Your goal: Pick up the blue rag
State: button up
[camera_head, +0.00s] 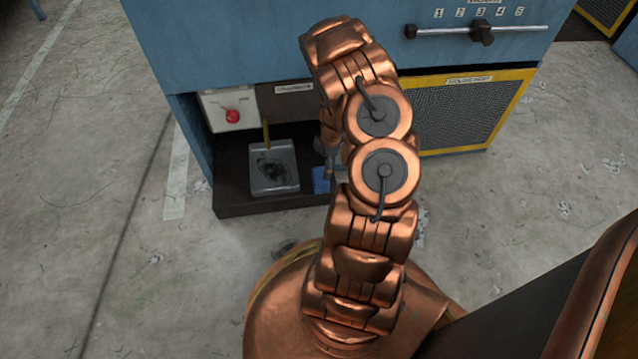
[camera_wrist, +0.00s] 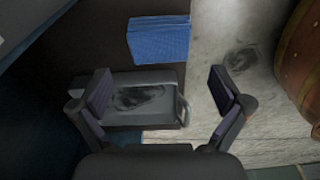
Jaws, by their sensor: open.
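The blue rag (camera_head: 320,181) lies at the right of the grey tray on the dark lower shelf of the blue machine, partly hidden by my arm in the head view. In the wrist view the blue rag (camera_wrist: 158,41) is a folded, ribbed block near the top, at the shelf's edge. My gripper (camera_wrist: 160,74) is open, its two fingers spread wide with nothing between the pads. The rag shows beyond the fingertips, apart from them. In the head view my gripper is mostly hidden behind my arm.
A grey metal tray (camera_head: 291,183) with a dark stain stands on the shelf (camera_head: 236,205); it also shows in the wrist view (camera_wrist: 165,79). A red knob (camera_head: 232,116) on a pale panel is behind it. A yellow-framed mesh panel (camera_head: 468,112) is at the right.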

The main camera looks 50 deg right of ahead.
aim_at(320, 176)
jog(key=shift+w+a+f+b, duration=0.15)
jog(key=shift+f+b, duration=0.3)
jog(key=shift+f, duration=0.85)
jog(key=shift+w+a+f+b, duration=0.2)
jog(key=shift+f+b, duration=0.3)
jog(key=shift+f, duration=0.75)
jog(key=shift+w+a+f+b, duration=0.15)
jog(key=shift+f+b, duration=0.3)
jog(key=shift+f, duration=0.85)
jog(key=c, duration=0.8)
jog(key=shift+r, duration=0.1)
